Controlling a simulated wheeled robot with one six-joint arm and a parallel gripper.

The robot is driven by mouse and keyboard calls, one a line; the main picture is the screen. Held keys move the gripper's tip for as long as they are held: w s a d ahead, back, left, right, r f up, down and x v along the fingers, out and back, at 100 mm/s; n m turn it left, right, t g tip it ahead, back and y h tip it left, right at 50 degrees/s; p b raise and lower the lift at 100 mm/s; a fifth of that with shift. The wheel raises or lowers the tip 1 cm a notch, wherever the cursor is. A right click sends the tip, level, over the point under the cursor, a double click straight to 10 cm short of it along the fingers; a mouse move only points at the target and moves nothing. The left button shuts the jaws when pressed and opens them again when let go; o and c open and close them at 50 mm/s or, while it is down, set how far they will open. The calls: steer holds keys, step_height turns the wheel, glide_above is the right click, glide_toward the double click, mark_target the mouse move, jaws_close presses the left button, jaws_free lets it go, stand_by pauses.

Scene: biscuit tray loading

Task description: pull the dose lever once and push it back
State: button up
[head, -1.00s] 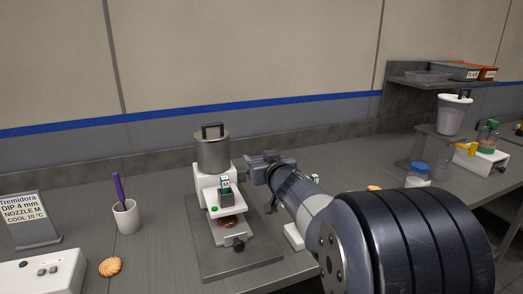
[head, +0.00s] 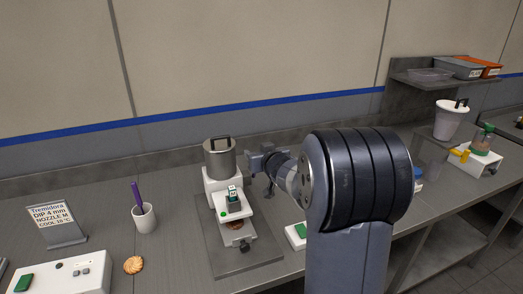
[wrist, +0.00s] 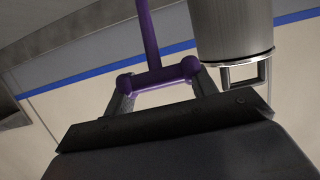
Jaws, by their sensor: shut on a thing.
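The dosing machine (head: 213,188) is white with a steel hopper (head: 219,160) and stands on a grey base plate. My gripper (head: 264,163) is at the right side of the machine, level with the hopper. In the wrist view the purple dose lever (wrist: 152,78), a rod with a crossbar, sits between the fingers of my gripper (wrist: 162,80), which is shut on the crossbar. The hopper also shows there upside down (wrist: 233,28), beside the lever. In the head view my gripper and arm hide the lever. A brown biscuit (head: 235,225) lies under the machine's head.
A white cup (head: 144,218) with a purple-handled tool, a sign (head: 57,222), a loose biscuit (head: 133,265) and a white button box (head: 62,276) stand to the left. A small box with a green top (head: 297,233) is right of the machine. My arm covers the bench behind it.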

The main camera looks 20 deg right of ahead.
steer(key=w+r+p, duration=0.1)
steer(key=w+p, duration=0.3)
steer(key=w, duration=0.3)
steer(key=shift+r, duration=0.3)
steer(key=shift+w, duration=0.1)
steer(key=shift+f, duration=0.1)
steer(key=o, duration=1.4)
